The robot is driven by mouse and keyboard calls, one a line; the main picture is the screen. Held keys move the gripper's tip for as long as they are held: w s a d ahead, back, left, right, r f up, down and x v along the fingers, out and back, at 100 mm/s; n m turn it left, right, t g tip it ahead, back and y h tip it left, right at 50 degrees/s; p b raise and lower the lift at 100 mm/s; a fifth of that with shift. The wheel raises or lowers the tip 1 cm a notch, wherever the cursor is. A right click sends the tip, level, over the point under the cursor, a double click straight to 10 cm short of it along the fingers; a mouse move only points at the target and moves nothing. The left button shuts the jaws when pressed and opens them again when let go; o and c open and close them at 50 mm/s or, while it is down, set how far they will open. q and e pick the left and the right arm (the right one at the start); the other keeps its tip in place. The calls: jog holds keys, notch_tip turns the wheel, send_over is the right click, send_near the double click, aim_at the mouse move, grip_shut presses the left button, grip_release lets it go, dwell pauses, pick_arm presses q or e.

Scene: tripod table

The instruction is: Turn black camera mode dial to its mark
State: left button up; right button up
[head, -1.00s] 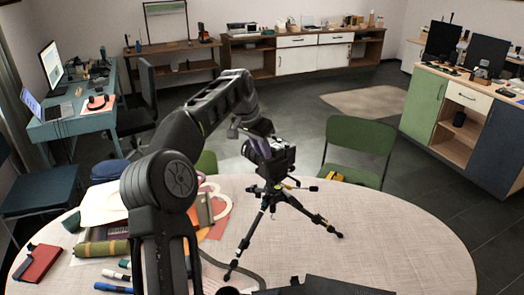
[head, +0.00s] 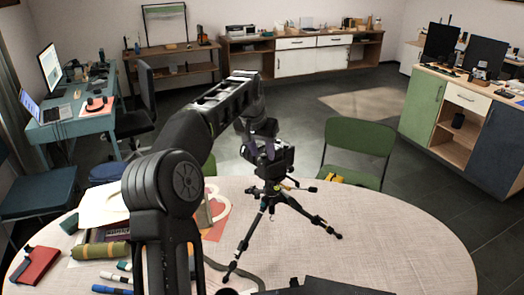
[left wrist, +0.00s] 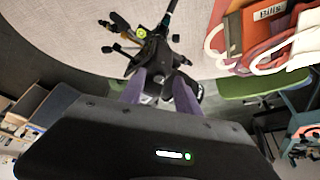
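The black camera (head: 276,160) sits on a black tripod (head: 270,192) on the round table. My left gripper (head: 261,151) is right over the camera's top, fingers pointing down, and hides part of it. In the left wrist view, the two purple fingers of my left gripper (left wrist: 160,78) are apart, with the camera (left wrist: 193,86) at and beyond their tips and the tripod (left wrist: 148,44) past it. I cannot make out the mode dial or its mark, or whether the fingers touch the camera. My right gripper is not in view.
The round table (head: 390,245) is clear on its right side. Books, a green roll (head: 100,251), markers and a red notebook (head: 35,266) lie on its left. A green chair (head: 357,150) stands behind the tripod. The tripod's legs spread across the table's middle.

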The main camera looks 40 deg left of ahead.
pick_arm(q)
jog(key=shift+s+r, duration=0.2)
jog(key=shift+r, duration=0.45)
jog(key=v, duration=0.6)
jog(key=shift+r+b, duration=0.15)
jog(key=shift+b, duration=0.2)
jog(key=shift+s, duration=0.15)
